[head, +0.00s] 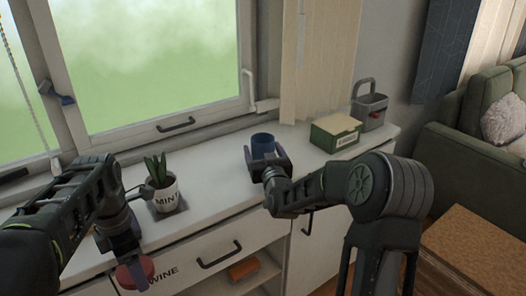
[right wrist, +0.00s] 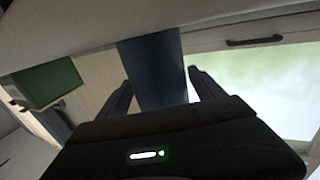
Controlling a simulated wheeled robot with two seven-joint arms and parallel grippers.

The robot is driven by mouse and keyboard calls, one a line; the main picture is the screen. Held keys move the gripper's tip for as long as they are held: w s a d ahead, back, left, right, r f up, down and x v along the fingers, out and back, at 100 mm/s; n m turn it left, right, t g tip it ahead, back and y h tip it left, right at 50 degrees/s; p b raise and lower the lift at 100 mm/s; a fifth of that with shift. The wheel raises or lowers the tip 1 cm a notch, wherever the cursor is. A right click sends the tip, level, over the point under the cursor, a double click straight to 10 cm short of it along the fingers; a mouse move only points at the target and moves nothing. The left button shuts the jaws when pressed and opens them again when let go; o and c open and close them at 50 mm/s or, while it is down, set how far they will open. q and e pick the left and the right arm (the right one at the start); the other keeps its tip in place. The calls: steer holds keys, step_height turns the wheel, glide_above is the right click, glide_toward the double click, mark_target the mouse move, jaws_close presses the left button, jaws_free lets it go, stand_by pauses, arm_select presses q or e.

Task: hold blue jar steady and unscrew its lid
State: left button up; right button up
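The blue jar (head: 263,146) stands upright on the white cabinet top, its top showing as a dark open rim. My right gripper (head: 265,157) has one finger on each side of it, with small gaps showing, so it looks open around the jar. In the right wrist view the jar (right wrist: 155,70) is between the two fingers (right wrist: 160,80). A round red lid (head: 126,279) is at my left gripper (head: 136,268), low in front of the drawers. The left gripper appears shut on this lid, clear of the cabinet top.
A potted plant marked MINT (head: 165,195) stands left of the jar. A green and tan box (head: 335,133) and a grey basket (head: 370,107) stand to its right. The window (head: 155,60) is behind. The cabinet top between plant and jar is clear.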

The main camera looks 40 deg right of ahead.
steer(key=shift+o, duration=0.4)
arm_select(q)
steer(key=shift+r, duration=0.25)
arm_select(e)
steer(key=shift+r, duration=0.15)
arm_select(q)
steer(key=shift+f, duration=0.2)
arm_select(e)
steer(key=shift+s+a, duration=0.15)
steer(key=shift+s, duration=0.2)
arm_select(q)
steer(key=shift+f+b, duration=0.8)
arm_select(e)
steer(key=v, duration=1.1)
steer(key=shift+s, duration=0.15)
